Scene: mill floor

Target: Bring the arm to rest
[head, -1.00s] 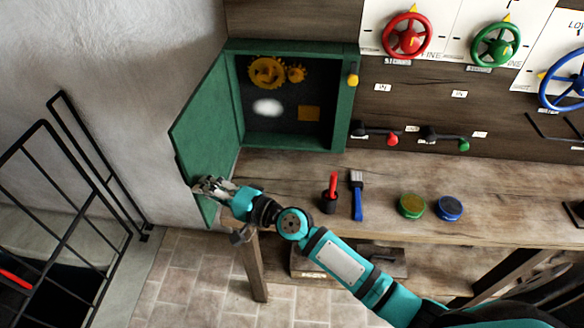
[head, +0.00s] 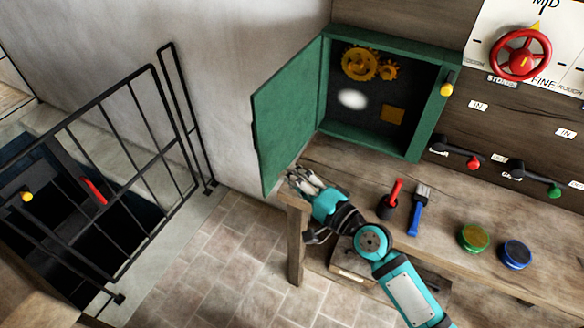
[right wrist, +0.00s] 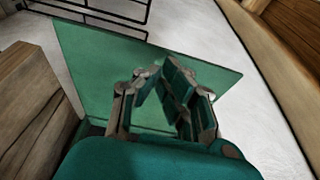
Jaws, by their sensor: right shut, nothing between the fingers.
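My right gripper (head: 296,180) is shut and empty at the left end of the workbench, just below the open green cabinet door (head: 289,113). In the right wrist view its fingers (right wrist: 166,70) are drawn together in front of the green door (right wrist: 100,65); I cannot tell whether they touch it. My right arm reaches in from the lower right of the head view. The green cabinet (head: 372,143) stands open, with yellow gears (head: 360,64) inside. My left gripper is not in view.
Black railings (head: 130,150) guard a floor opening at left. A red handwheel (head: 520,55) is on the wall.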

